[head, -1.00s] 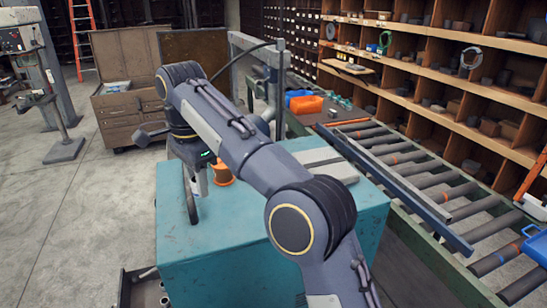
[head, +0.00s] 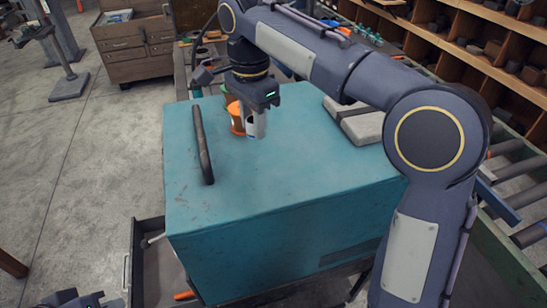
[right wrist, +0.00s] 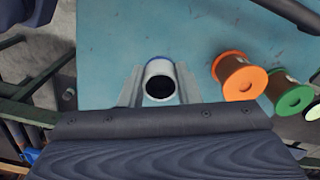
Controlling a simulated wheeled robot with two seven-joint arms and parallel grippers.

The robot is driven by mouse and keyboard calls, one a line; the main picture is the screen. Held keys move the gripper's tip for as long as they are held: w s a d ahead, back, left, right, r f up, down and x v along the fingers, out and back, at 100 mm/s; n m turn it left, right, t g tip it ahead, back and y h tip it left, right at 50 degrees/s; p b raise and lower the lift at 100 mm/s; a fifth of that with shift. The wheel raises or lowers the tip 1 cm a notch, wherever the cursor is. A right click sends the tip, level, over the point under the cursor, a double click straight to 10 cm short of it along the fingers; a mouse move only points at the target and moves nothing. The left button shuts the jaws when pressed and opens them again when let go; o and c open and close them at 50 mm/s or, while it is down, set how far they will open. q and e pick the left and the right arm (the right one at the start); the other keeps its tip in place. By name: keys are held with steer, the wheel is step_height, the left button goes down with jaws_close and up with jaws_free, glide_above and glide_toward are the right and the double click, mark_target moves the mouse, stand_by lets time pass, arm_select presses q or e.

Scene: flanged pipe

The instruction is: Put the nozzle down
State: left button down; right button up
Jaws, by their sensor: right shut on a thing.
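The nozzle is a short pale grey tube with a dark round bore (right wrist: 160,87) in the right wrist view, with a blue edge at its far side. In the head view it hangs upright as a pale cylinder (head: 256,126) below my right gripper (head: 254,108). My right gripper's two fingers (right wrist: 159,72) are closed on its sides in the right wrist view. Its lower end is at or just above the teal box top (head: 300,180); I cannot tell whether it touches. My left gripper (head: 82,299) shows only partly at the bottom left edge, its fingers unclear.
An orange spool (head: 236,118) and a green-ended spool (right wrist: 290,94) stand close beside the nozzle. A black handle (head: 203,145) rises from the box top at left. Grey slabs (head: 360,125) lie at right. The front middle of the box top is clear.

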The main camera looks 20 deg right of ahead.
glide_above(272, 168)
steer(key=f, duration=0.4)
steer(key=shift+w+a+f, duration=0.15)
steer(key=shift+w+f, duration=0.05)
steer(key=shift+w, duration=0.05)
steer(key=f, duration=0.3)
steer(key=shift+s+d, duration=0.2)
steer(key=shift+s, duration=0.05)
steer(key=shift+f, duration=0.35)
steer(key=shift+f, duration=0.15)
steer(key=o, duration=1)
